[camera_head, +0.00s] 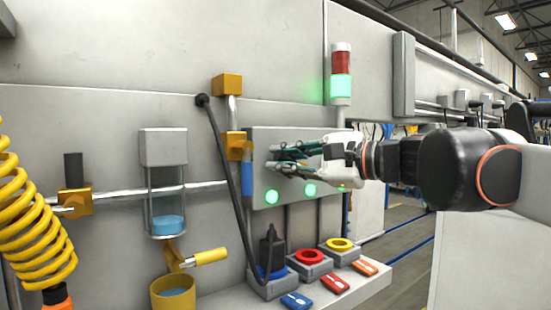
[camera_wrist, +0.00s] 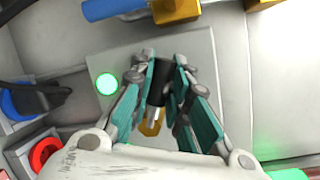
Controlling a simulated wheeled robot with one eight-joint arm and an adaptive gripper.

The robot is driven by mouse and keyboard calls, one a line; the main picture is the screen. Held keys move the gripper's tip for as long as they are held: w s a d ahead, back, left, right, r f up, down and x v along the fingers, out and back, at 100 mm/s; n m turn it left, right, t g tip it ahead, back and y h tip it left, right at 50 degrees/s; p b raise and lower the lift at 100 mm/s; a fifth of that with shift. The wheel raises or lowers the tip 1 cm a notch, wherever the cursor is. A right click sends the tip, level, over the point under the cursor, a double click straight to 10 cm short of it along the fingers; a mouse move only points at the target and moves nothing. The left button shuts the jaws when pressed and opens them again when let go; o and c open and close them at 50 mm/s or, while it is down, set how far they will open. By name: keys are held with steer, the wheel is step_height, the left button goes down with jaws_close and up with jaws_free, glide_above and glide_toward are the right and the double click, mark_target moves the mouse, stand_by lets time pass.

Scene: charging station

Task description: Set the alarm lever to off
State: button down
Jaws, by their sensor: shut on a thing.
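The alarm panel (camera_head: 262,140) is a grey plate on the wall with round green lights (camera_head: 272,197) along its lower part. In the wrist view, a lever with a black handle (camera_wrist: 158,88), a metal rod and a gold base (camera_wrist: 150,128) stands at the panel. My gripper (camera_head: 274,160) is in front of the panel, its teal-padded fingers (camera_wrist: 166,68) closed around the black handle. In the head view my fingers hide the lever. I cannot tell which setting it is at.
A signal tower (camera_head: 341,88) above has its green section lit. A yellow valve with a blue handle (camera_head: 247,172) is close left of my fingers. Below, a shelf holds a black plug (camera_head: 272,250), red (camera_head: 309,256) and yellow (camera_head: 339,243) ringed sockets. A black cable hangs left.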

steer(key=f+n+h, duration=0.1)
steer(key=n, duration=0.1)
steer(key=f+n+h, duration=0.1)
steer(key=n, duration=0.1)
steer(key=shift+s+a+f+n, duration=0.1)
steer(key=shift+s+a+n, duration=0.1)
steer(key=shift+n, duration=0.1)
steer(key=shift+w+f+n+h, duration=0.1)
steer(key=shift+f+n+h, duration=0.4)
steer(key=shift+n, duration=0.5)
steer(key=shift+w+d+f+n+h+b, duration=0.1)
steer(key=shift+d+f+n+h+b, duration=0.2)
steer(key=shift+n, duration=0.4)
steer(key=shift+w+d+f+n+h+b, duration=0.1)
steer(key=shift+f+n+h, duration=0.3)
steer(key=shift+n, duration=0.3)
steer(key=shift+t, duration=0.3)
steer(key=c, duration=1.5)
jaws_free()
steer(key=v, duration=1.2)
